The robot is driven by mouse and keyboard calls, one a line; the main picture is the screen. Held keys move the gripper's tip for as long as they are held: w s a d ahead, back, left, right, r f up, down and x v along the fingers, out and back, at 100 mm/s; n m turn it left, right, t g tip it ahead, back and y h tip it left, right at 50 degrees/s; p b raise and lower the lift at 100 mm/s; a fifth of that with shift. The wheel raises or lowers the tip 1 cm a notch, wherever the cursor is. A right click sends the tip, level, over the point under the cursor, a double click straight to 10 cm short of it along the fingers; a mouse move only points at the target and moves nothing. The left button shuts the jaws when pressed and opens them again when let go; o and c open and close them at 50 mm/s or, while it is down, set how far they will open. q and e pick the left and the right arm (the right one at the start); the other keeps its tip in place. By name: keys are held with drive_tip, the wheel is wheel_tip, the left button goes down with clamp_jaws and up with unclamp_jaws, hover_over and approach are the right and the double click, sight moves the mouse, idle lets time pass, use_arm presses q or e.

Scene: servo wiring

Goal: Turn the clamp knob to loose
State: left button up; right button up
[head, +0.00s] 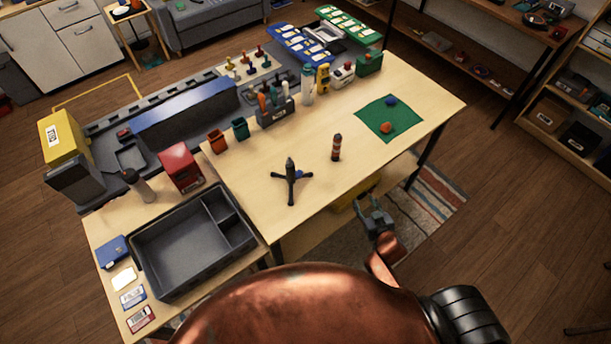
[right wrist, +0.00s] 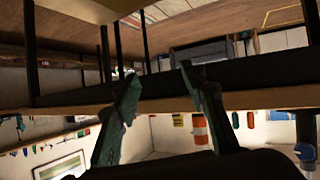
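The clamp is a small black stand (head: 290,183) with spread legs and an upright post, on the front part of the wooden table. My left gripper is not in view. The knob's setting cannot be read.
A dark bottle with orange bands (head: 336,148) stands right of the clamp. A green mat (head: 390,118) holds an orange and a blue piece. A grey divided bin (head: 180,250) is at left. Orange (head: 217,141) and green (head: 240,128) cups stand behind. The wood around the clamp is clear.

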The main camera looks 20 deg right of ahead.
drive_tip(key=w+a+r+t, duration=0.2)
drive_tip(key=w+r, duration=0.1)
drive_tip(key=r, duration=0.6)
drive_tip(key=n+g+y, duration=0.1)
drive_tip(key=n+y, duration=0.7)
drive_tip(key=y, duration=0.5)
approach(302, 174)
drive_tip(key=a, duration=0.1)
drive_tip(key=x, duration=0.7)
drive_tip(key=shift+w+r+p, duration=0.1)
drive_tip(key=shift+w+p, duration=0.3)
drive_tip(key=shift+w, duration=0.05)
clamp_jaws()
